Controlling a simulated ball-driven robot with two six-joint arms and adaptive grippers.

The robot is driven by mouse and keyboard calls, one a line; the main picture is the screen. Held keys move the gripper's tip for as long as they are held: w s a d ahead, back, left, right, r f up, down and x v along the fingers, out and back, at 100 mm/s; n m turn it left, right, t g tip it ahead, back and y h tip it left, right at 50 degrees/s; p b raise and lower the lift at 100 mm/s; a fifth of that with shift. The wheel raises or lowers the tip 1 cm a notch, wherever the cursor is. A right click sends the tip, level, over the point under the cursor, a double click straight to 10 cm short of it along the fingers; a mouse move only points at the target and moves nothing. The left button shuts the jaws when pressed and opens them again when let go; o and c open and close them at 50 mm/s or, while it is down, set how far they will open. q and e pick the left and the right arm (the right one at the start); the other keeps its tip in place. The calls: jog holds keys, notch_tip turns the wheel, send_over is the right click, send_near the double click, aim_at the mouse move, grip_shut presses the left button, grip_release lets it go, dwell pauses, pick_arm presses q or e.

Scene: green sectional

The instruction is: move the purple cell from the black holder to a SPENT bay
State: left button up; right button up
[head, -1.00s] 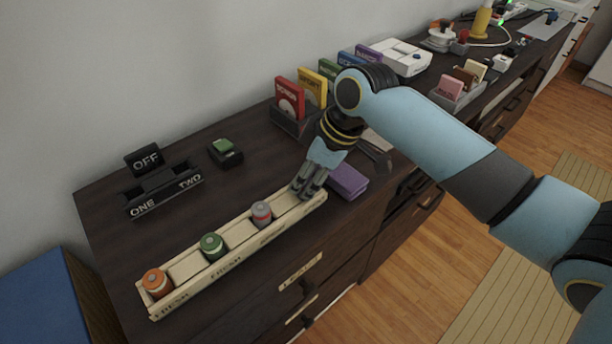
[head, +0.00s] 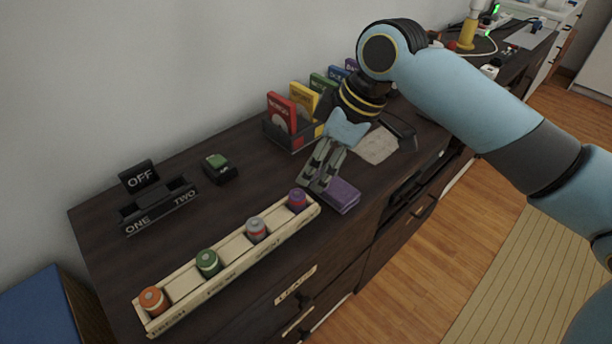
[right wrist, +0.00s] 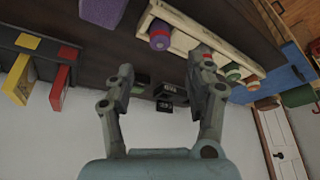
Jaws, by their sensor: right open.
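The purple cell (head: 297,200) stands upright in the right-end bay of the long cream tray (head: 236,262); it also shows in the right wrist view (right wrist: 160,36). The label under that bay is too small to read. The tray's other bays hold a grey-red cell (head: 256,229), a green cell (head: 207,263) and an orange cell (head: 153,299). The black holder (head: 160,206), marked ONE and TWO with an OFF sign, shows no cell. My right gripper (head: 315,186) is open and empty, just behind and right of the purple cell, apart from it. My left gripper is not in view.
A purple block (head: 341,195) lies close beside the tray's right end, near my right gripper. A small black box with a green top (head: 219,168) sits behind the tray. Coloured cases stand in a dark rack (head: 283,133). The dresser top between holder and tray is clear.

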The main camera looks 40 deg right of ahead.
jog(key=v, duration=0.3)
dwell(0.5)
jog(key=s+a+m+h, duration=0.2)
jog(key=s+m+h, duration=0.35)
jog(key=s, duration=0.95)
jog(key=s+d+f+m+g+y+b, duration=0.1)
jog(key=s+f, duration=0.1)
jog(key=f, duration=1.3)
jog(key=s+d+f+m+y+b, duration=0.1)
jog(key=f, duration=1.5)
jog(key=s+d+f+g+b, duration=0.1)
jog(key=s+f+b, duration=0.1)
jog(key=s+f, duration=1.4)
jog(key=shift+s+d+f, duration=0.2)
jog(key=shift+s, duration=0.7)
